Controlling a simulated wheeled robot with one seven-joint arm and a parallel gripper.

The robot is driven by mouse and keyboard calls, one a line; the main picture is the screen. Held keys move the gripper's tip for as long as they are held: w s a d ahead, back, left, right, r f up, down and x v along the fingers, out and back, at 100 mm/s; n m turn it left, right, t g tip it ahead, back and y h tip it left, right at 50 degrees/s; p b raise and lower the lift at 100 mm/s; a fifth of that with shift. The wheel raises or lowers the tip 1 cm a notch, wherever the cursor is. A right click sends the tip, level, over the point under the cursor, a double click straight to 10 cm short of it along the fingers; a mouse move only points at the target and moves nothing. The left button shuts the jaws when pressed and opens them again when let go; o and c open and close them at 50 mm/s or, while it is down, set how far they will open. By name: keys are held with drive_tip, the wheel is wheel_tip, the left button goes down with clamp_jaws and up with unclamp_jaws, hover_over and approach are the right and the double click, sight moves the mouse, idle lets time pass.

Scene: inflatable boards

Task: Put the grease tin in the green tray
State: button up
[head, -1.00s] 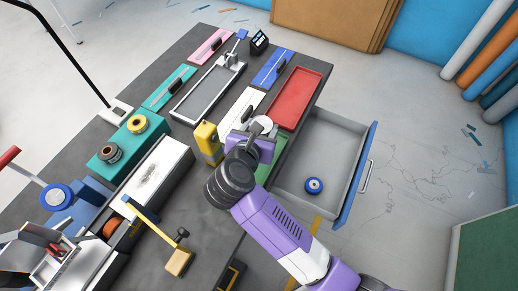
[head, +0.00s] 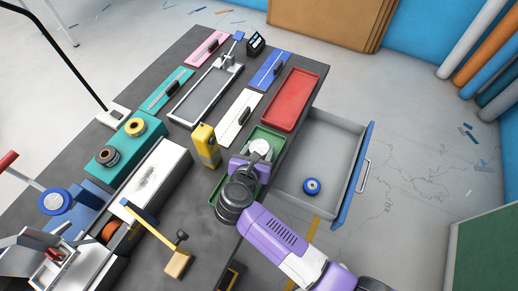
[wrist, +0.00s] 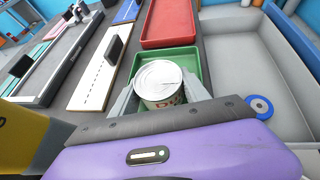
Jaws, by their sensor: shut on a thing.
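The grease tin (wrist: 160,84), a pale can with a silver lid and dark lettering, is between the fingers of my gripper (wrist: 160,98) in the wrist view. My gripper is shut on it. In the head view, the tin's light top (head: 260,146) shows at the end of my gripper (head: 256,152). The green tray (head: 266,133) lies on the bench under and around my gripper, partly hidden by it. In the wrist view, the green tray (wrist: 186,57) is behind and below the tin. I cannot tell whether the tin touches the tray floor.
A red tray (head: 291,99) adjoins beyond the green one. An open grey drawer (head: 325,130) with a blue-and-white roll (head: 312,186) juts out to the right. A yellow object (head: 205,146) stands close left of my gripper. A white board (head: 241,117) lies nearby.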

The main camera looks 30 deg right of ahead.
drive_tip(key=shift+f, duration=0.2)
drive_tip(key=o, duration=1.2)
drive_tip(key=shift+r, duration=0.1)
drive_tip(key=shift+r, duration=0.1)
drive_tip(key=b+v, duration=0.1)
drive_tip(key=v, duration=1.1)
